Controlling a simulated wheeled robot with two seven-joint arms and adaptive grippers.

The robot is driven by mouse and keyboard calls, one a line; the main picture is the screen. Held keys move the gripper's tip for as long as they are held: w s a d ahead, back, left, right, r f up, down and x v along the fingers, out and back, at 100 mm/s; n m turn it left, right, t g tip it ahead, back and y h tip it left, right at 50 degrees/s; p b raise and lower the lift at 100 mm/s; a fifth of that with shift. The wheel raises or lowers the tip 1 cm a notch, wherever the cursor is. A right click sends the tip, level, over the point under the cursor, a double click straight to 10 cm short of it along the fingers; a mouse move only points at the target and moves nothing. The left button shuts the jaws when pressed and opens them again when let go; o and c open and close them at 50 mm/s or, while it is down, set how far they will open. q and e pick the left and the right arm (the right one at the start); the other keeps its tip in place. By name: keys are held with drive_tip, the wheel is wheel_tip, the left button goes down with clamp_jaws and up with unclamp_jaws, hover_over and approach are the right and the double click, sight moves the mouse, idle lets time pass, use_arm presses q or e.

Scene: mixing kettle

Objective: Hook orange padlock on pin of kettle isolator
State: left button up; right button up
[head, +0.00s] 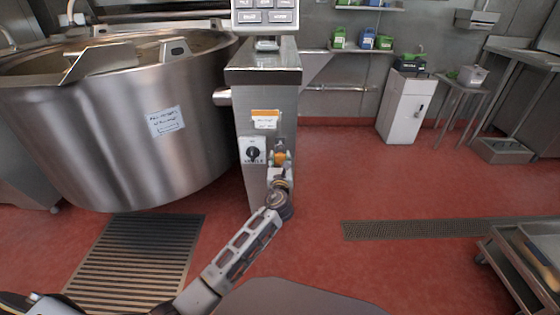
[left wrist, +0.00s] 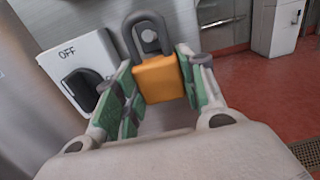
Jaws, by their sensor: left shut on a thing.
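The orange padlock (left wrist: 159,78) is upright between the green-padded fingers of my left gripper (left wrist: 163,90), with its dark grey shackle up. It also shows small in the head view (head: 280,158), in front of the kettle's steel column. The isolator (left wrist: 82,72) is a white plate marked OFF with a black knob, just left of the gripper; it also shows in the head view (head: 252,151). A small round grey piece, perhaps the pin (left wrist: 149,36), shows through the shackle opening. I cannot tell whether the shackle is around it or in front of it. My right gripper is out of view.
The steel column (head: 265,85) carries a keypad panel and an orange-topped label above the isolator. The big kettle (head: 110,120) stands left of it. A floor grate (head: 135,255) lies at lower left. Red floor right of the column is clear, with a trolley (head: 525,260) at lower right.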

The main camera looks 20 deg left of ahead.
use_arm(q)
drive_tip(key=shift+p, duration=0.35)
idle(0.3)
drive_tip(key=shift+x, duration=1.7)
idle(0.7)
drive_tip(key=shift+w+a+f, duration=0.1)
drive_tip(key=shift+w+f, duration=0.2)
drive_tip(key=shift+f, duration=0.3)
idle(0.8)
drive_tip(key=o, duration=1.1)
drive_tip(key=shift+o, duration=0.3)
drive_tip(key=o, duration=0.4)
drive_tip(key=shift+s, duration=0.15)
